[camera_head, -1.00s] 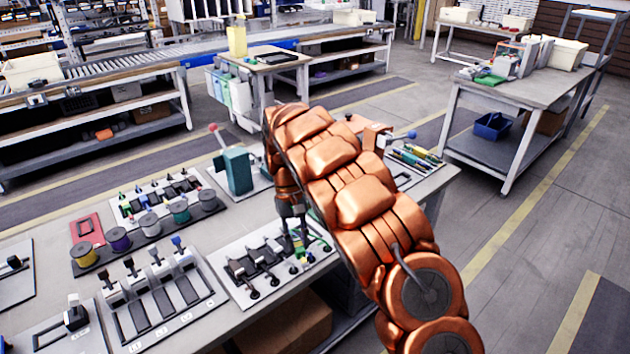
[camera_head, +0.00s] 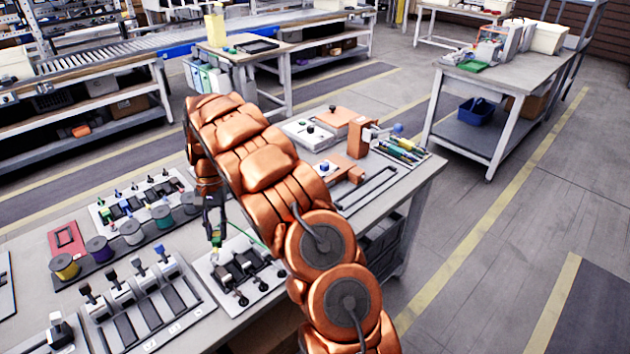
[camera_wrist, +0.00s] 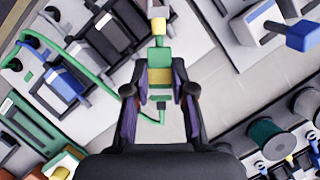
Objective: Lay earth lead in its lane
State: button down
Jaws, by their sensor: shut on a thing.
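My gripper (camera_head: 214,238) hangs over the rear left part of a white fixture plate (camera_head: 262,292) on the bench. In the head view the green lead (camera_head: 256,238) shows to the right of the fingers. My arm hides part of the fixture, and I cannot tell which slot is the lane.
A rack with several upright levers (camera_head: 140,300) stands left of the fixture. Several wire spools (camera_head: 97,249) stand behind it in a row. An orange clamp-like stand (camera_head: 358,138) and a dark rectangular frame (camera_head: 370,190) lie to the right.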

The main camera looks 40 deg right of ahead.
jog(key=s+d+r+m+t+y+p, duration=0.15)
jog(key=d+m+t+p, duration=0.3)
jog(key=d+m, duration=1.1)
jog(key=s+d+r+m+t+h+p, duration=0.1)
jog(key=s+d+m+t+h, duration=0.1)
jog(key=s+d+m, duration=0.35)
jog(key=s+d+m+t+h+p, duration=0.2)
jog(key=d+m+h, duration=0.1)
jog(key=d+m, duration=0.55)
jog(key=shift+n+g+y, duration=0.25)
jog(key=shift+n, duration=0.2)
notch_tip(320, 180, down, 4)
jog(key=b, duration=0.5)
jog(key=shift+d+f, duration=0.15)
jog(key=shift+f, duration=0.25)
jog(key=shift+f+p, duration=0.35)
jog(key=shift+f, duration=0.7)
jog(key=shift+f, duration=0.65)
jog(key=c, duration=0.9)
grip_release()
